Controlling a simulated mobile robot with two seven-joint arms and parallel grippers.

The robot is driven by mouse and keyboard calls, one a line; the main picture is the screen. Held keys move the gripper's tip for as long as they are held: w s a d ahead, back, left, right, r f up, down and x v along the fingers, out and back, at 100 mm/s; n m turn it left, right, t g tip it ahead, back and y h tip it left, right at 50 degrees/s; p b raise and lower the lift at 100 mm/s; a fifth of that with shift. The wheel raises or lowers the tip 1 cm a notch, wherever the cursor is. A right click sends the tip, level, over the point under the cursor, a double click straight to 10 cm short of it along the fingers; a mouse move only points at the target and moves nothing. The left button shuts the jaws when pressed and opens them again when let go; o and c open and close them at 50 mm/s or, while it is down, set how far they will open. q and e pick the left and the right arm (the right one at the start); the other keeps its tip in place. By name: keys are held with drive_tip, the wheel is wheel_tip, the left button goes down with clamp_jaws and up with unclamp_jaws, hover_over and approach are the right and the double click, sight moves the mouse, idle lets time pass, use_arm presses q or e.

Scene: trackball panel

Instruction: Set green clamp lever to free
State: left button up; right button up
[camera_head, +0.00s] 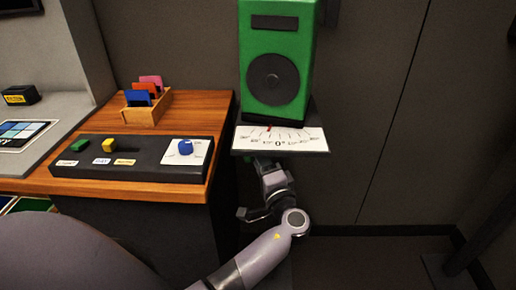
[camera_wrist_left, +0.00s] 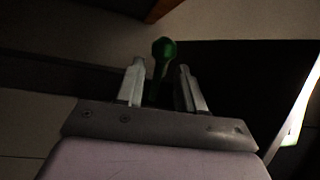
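The green clamp lever shows in the left wrist view as a green rounded knob (camera_wrist_left: 163,48) on a dark stem. My left gripper (camera_wrist_left: 160,66) is open, with one finger on each side of the stem in the picture. The knob stands just past the fingertips; I cannot tell whether either finger touches it. In the head view my left arm reaches up beneath the tilted scale plate (camera_head: 315,140) under the green speaker-like box (camera_head: 275,60). My right gripper is not in view.
A wooden desk (camera_head: 195,110) on the left holds a black control panel (camera_head: 130,158) with green, yellow and blue controls. A wooden card holder (camera_head: 147,110) stands behind it. A grey wall is close behind the box. The floor to the right is mostly clear.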

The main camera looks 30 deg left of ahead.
use_arm(q)
drive_tip(key=x, duration=0.5)
drive_tip(key=shift+c, duration=0.3)
clamp_jaws()
drive_tip(key=shift+f, duration=0.1)
